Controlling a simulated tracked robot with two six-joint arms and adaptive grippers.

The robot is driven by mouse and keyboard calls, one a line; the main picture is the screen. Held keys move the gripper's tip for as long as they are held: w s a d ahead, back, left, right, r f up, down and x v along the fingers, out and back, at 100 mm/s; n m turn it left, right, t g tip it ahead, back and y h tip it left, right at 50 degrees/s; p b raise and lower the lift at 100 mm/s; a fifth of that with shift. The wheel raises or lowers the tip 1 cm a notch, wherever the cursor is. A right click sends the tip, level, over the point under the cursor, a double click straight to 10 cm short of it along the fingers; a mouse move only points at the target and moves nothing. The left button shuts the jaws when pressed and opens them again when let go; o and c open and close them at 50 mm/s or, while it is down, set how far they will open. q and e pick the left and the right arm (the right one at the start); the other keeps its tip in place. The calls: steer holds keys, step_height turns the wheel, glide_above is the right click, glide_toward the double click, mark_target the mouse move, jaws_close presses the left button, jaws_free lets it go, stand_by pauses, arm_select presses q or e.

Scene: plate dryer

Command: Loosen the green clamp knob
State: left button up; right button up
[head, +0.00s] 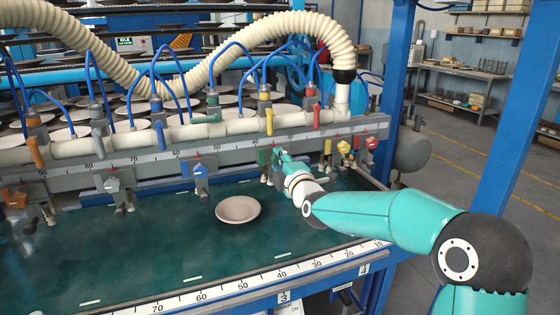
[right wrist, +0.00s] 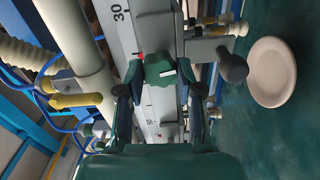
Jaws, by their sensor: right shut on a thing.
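The green clamp knob (right wrist: 160,69) shows in the right wrist view on the grey scale rail, near the 30 mark. My right gripper (right wrist: 160,82) has one finger on each side of the knob and is shut on it. In the head view my right gripper (head: 281,160) reaches the rail from the right and largely hides the knob there. The clamp's body behind the gripper is mostly hidden. My left gripper is in neither view.
Other clamps with a blue knob (head: 200,170), a yellow knob (head: 343,147) and a red knob (head: 371,142) sit along the rail (head: 235,145). A pale plate (head: 238,209) lies on the green belt (head: 150,255). A ribbed hose (head: 250,40) arches above.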

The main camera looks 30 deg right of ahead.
steer(key=shift+f+n, duration=0.15)
steer(key=shift+n, duration=0.85)
steer(key=shift+f+n, duration=0.15)
steer(key=shift+n, duration=0.85)
steer(key=shift+a+f, duration=0.1)
steer(key=o, duration=1.2)
steer(key=shift+c, duration=0.2)
steer(key=shift+r, duration=0.25)
steer(key=shift+s, duration=0.6)
steer(key=v, duration=1)
steer(key=shift+s, duration=0.4)
steer(key=shift+a+f, duration=0.1)
steer(key=shift+f, duration=0.05)
